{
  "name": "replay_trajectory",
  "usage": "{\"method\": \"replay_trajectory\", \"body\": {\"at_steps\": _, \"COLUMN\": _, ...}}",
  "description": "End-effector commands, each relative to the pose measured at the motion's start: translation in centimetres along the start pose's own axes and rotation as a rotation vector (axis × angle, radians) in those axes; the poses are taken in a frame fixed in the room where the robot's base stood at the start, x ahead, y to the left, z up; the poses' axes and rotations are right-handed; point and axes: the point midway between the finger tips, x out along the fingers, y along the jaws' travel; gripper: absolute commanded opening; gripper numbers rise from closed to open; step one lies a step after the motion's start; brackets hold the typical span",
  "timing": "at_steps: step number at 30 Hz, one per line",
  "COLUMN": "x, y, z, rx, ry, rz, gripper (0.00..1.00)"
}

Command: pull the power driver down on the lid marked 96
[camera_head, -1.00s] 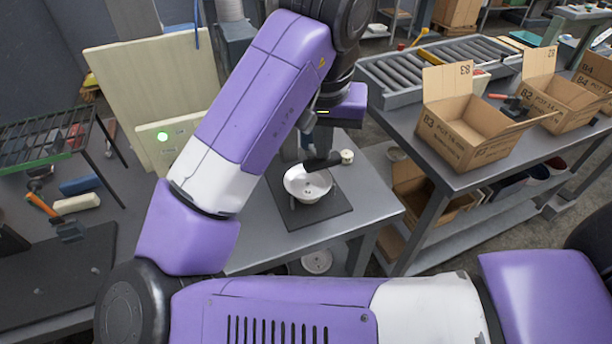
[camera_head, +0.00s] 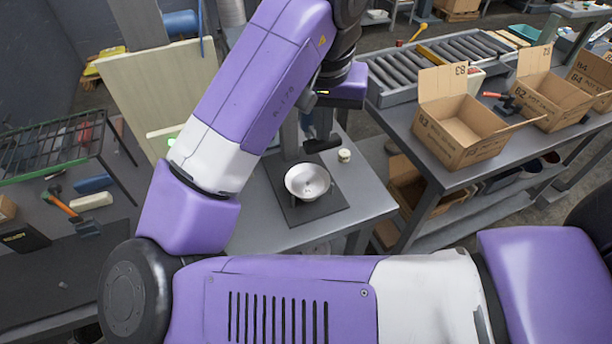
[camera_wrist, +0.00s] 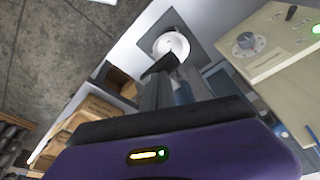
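A round pale pan or lid (camera_head: 307,181) sits on a dark square plate (camera_head: 292,213) on the grey bench. It also shows at the top of the wrist view (camera_wrist: 172,44). No number is legible on it. My gripper (camera_head: 322,138) is behind and above it in the head view, apart from it. A black elongated piece (camera_wrist: 163,66), perhaps the power driver's handle, crosses at my fingertips (camera_wrist: 168,78). Whether the fingers are closed on it is unclear. A blue part (camera_wrist: 183,92) shows behind the fingers. The rest of the driver is hidden by my arm.
A small pale-topped jar (camera_head: 344,155) stands right of the dark plate. Open cartons (camera_head: 455,130) and a roller conveyor (camera_head: 440,60) are on the right bench. A control panel (camera_wrist: 265,45) with a knob and green light stands beside the bench. A hammer (camera_head: 72,212) lies at left.

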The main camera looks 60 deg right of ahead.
Motion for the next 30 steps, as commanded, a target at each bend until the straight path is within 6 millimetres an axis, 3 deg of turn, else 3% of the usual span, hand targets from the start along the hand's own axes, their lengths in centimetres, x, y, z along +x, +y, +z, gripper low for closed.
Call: {"method": "replay_trajectory", "body": {"at_steps": 30, "x": -6.3, "y": 0.0, "z": -1.6, "rx": 0.000, "ry": 0.000, "rz": 0.000, "gripper": 0.00}}
